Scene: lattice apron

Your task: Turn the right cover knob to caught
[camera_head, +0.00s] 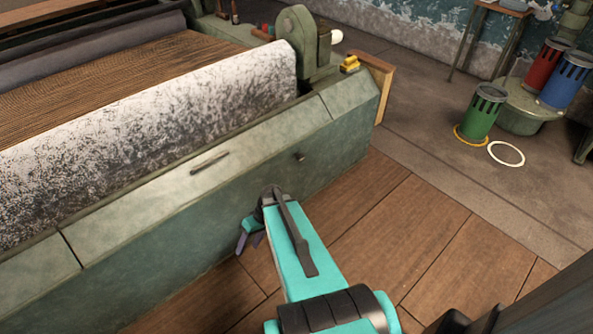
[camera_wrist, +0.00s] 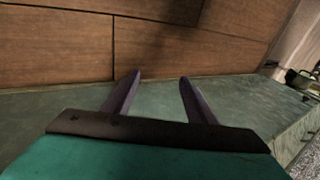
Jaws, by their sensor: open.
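The green machine cover (camera_head: 215,200) runs diagonally along the machine's front. A small dark knob (camera_head: 299,156) sits on its face toward the right end; its setting is too small to read. A dark bar handle (camera_head: 209,163) is on the cover's upper slope, to the left of the knob. My gripper (camera_head: 248,242) is open and empty, low in front of the cover, below and left of the knob. In the wrist view its two purple fingers (camera_wrist: 160,95) stand apart with the green cover (camera_wrist: 60,108) behind them. The knob does not show in the wrist view.
A large mottled roller (camera_head: 150,130) lies behind the cover. A yellow object (camera_head: 350,64) sits at the cover's right end. Green (camera_head: 483,112), red (camera_head: 544,68) and blue (camera_head: 566,80) canisters stand at right, near a white ring (camera_head: 506,153). The plank floor (camera_head: 400,225) is clear.

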